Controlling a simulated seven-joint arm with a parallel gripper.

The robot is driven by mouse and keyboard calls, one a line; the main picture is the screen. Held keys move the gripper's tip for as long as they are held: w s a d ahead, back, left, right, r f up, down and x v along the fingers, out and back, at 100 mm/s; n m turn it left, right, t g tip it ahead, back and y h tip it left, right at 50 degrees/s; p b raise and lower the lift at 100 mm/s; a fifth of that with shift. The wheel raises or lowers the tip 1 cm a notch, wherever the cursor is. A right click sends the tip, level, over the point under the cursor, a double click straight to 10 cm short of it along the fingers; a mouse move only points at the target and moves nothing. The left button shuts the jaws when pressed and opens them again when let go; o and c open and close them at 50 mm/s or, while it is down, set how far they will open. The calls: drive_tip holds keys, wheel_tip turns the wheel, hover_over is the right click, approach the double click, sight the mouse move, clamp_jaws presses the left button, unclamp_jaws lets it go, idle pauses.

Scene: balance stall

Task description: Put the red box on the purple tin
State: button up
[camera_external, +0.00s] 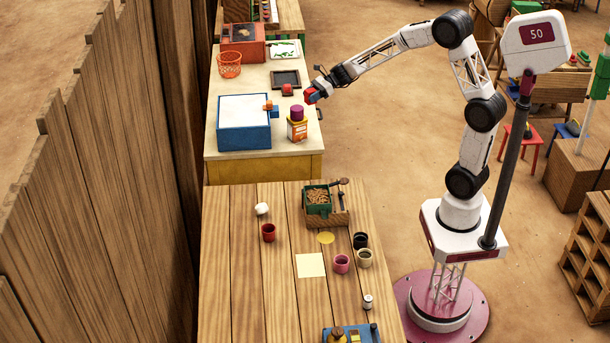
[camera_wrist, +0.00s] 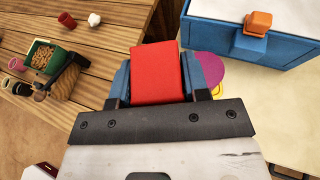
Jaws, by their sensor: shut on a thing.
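My gripper (camera_external: 314,92) is shut on the red box (camera_wrist: 157,74), which sits between its two blue fingers in the wrist view. In the external view the red box (camera_external: 310,96) shows at the arm's end, above and right of the purple tin (camera_external: 297,113). The purple tin sits on top of an orange and white container (camera_external: 297,131) near the right side of the cream table. In the wrist view the purple tin (camera_wrist: 211,69) is partly hidden by my right finger. The red box and the tin look apart.
A blue box with a white top (camera_external: 244,137) stands left of the tin, with an orange piece at its corner. A small red-orange item (camera_external: 287,89) and a dark tray (camera_external: 285,78) lie behind. The wooden table (camera_external: 240,290) in front holds several cups.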

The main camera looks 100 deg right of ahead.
hover_over(297, 108)
drive_tip(key=shift+d+f, duration=0.15)
drive_tip(key=shift+f, duration=0.15)
drive_tip(key=shift+f, duration=0.1)
drive_tip(key=shift+f, duration=1.65)
drive_tip(key=shift+f, duration=0.15)
drive_tip(key=o, duration=0.9)
drive_tip(key=shift+o, duration=0.2)
drive_tip(key=shift+s+r, duration=0.1)
drive_tip(key=shift+r, duration=0.1)
drive_tip(key=v, duration=1.2)
